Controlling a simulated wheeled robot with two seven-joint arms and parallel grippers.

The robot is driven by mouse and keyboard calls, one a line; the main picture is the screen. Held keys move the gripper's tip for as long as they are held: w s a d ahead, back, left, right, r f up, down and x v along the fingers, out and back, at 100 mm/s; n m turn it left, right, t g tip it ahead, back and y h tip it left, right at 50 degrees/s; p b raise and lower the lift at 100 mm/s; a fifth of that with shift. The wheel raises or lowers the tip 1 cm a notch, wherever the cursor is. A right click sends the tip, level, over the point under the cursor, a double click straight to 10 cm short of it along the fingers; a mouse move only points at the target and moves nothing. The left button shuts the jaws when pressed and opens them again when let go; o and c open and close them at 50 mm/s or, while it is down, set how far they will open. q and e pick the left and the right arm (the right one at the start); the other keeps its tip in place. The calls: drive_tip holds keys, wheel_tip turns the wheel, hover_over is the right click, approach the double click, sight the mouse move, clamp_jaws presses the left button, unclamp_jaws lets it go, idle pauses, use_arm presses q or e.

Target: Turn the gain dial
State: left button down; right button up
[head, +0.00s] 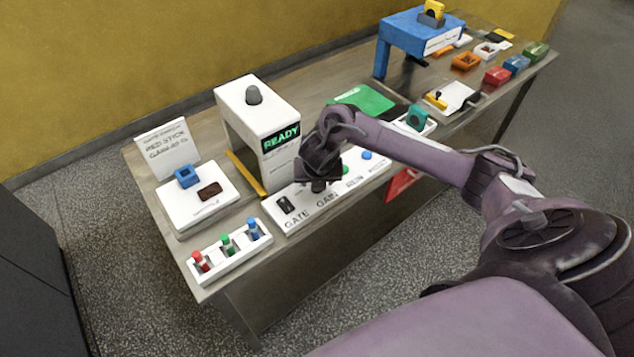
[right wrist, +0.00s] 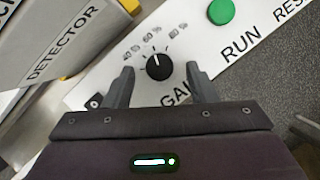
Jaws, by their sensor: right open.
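The gain dial (right wrist: 158,67) is a round black knob with a white pointer line on a white control panel (right wrist: 205,75). Percent marks are printed around it in the right wrist view, and the pointer is near the 60 % mark. My right gripper (right wrist: 158,75) is open, with one finger on each side of the dial, and no contact shows. In the head view my right gripper (head: 318,180) hangs over the panel and hides most of the dial. My left gripper is not in view.
The panel also carries a black GATE switch (head: 286,205), a green RUN button (right wrist: 221,11) and a blue button (head: 366,155). The white detector (head: 258,130) reading READY stands just behind. A rack (head: 230,250) with red, green and blue sticks is at the front left.

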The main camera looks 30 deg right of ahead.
drive_tip(key=shift+x, duration=0.9)
drive_tip(key=c, duration=1)
drive_tip(key=shift+o, duration=0.2)
drive_tip(key=shift+f+n+b, duration=0.15)
drive_tip(key=shift+n+b, duration=0.25)
drive_tip(key=shift+b, duration=0.35)
drive_tip(key=n+y+b, duration=0.1)
drive_tip(key=n+b, duration=0.1)
drive_tip(key=b, duration=0.1)
drive_tip(key=n+y+b, duration=0.1)
drive_tip(key=n+b, duration=0.1)
drive_tip(key=b, duration=0.2)
drive_tip(key=shift+d+n+t, duration=0.2)
drive_tip(key=shift+n+t, duration=0.2)
drive_tip(key=shift+n+y+b, duration=0.5)
drive_tip(key=shift+n+b, duration=0.55)
drive_tip(key=shift+n, duration=0.05)
